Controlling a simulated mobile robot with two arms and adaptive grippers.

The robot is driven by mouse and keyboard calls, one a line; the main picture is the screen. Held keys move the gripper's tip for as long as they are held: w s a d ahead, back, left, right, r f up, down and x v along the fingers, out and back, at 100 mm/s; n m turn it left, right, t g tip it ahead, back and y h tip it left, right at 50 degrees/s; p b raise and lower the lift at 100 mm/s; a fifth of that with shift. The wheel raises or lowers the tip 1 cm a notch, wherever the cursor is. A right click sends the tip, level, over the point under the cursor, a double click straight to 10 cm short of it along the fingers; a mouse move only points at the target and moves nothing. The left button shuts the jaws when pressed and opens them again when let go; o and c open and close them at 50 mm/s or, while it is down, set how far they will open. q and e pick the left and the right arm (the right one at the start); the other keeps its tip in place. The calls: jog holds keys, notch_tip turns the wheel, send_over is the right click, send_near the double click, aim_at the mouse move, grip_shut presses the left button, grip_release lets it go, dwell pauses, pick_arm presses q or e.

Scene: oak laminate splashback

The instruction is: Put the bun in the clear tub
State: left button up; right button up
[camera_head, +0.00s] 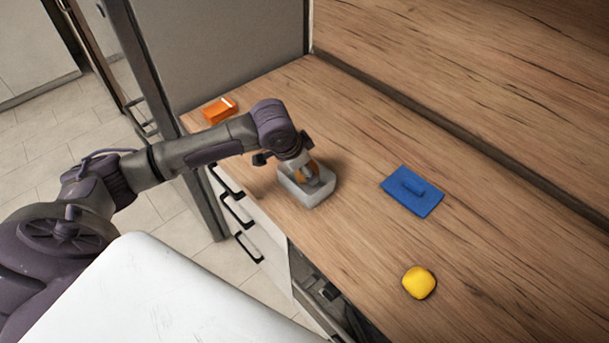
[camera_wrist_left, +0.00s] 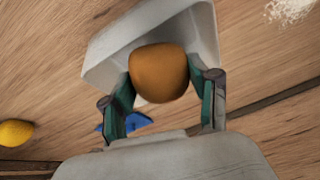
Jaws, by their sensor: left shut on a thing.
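The clear tub (camera_head: 318,194) looks like a pale grey open box and stands on the wooden counter, left of centre in the head view. It also shows in the left wrist view (camera_wrist_left: 113,49). The bun (camera_wrist_left: 160,73) is round and brown-orange. My left gripper (camera_head: 312,176) is shut on the bun, a finger on each side, at the tub's opening. In the wrist view the bun overlaps the tub's interior; I cannot tell whether it touches the bottom. In the head view the gripper mostly hides the bun. My right gripper is in neither view.
A yellow rounded item (camera_head: 419,283) lies near the front edge. An orange box (camera_head: 219,110) stands at the far left, by a grey panel (camera_head: 235,45). The counter between them is clear.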

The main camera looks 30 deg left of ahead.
aim_at(304, 178)
pick_arm(q)
notch_tip(304, 178, down, 4)
jog(key=shift+r+p, duration=0.25)
jog(key=shift+p, duration=0.15)
jog(key=shift+f, duration=0.2)
jog(key=shift+f, duration=0.15)
jog(key=o, duration=1.2)
jog(key=shift+c, duration=0.2)
jog(key=b+v, duration=0.1)
jog(key=v, duration=1.1)
jog(key=shift+d, duration=0.1)
